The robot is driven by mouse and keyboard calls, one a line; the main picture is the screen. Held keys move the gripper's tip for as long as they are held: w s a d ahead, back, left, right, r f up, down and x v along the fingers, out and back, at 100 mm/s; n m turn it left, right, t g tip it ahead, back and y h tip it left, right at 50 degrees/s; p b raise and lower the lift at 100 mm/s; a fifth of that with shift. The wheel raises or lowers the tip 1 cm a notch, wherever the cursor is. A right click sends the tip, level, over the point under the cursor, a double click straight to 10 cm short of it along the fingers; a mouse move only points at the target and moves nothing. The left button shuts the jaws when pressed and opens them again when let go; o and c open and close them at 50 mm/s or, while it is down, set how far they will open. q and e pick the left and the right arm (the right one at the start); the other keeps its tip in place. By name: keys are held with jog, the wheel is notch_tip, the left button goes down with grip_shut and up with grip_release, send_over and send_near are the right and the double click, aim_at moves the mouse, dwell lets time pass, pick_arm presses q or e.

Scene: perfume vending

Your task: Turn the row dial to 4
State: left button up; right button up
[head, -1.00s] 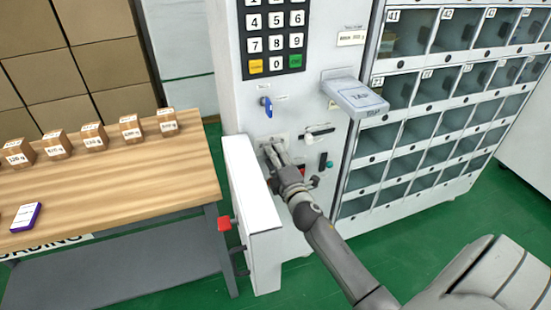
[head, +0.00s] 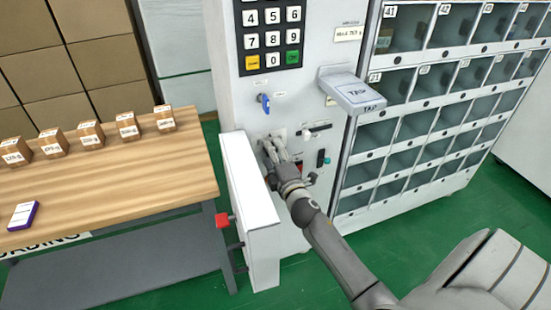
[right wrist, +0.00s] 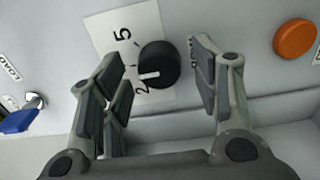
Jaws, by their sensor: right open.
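The row dial (right wrist: 158,64) is a round black knob on a white plate in the right wrist view. Its white mark faces the left side, close to the printed 2. A 5 shows above it on the left; other digits are hidden or out of view, and the exact setting is hard to tell. My right gripper (right wrist: 160,75) is open, with its fingers on both sides of the dial and visible gaps to it. In the head view my right gripper (head: 272,152) is at the machine's front panel and covers the dial. My left gripper is not in view.
A blue key (head: 265,103) is above the gripper, and a white tray (head: 352,92) sticks out at upper right. A white flap (head: 252,210) stands left of the gripper. An orange button (right wrist: 295,39) is right of the dial. A table (head: 110,185) with small boxes is at left.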

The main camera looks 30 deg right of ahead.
jog(key=v, duration=1.2)
dwell(0.3)
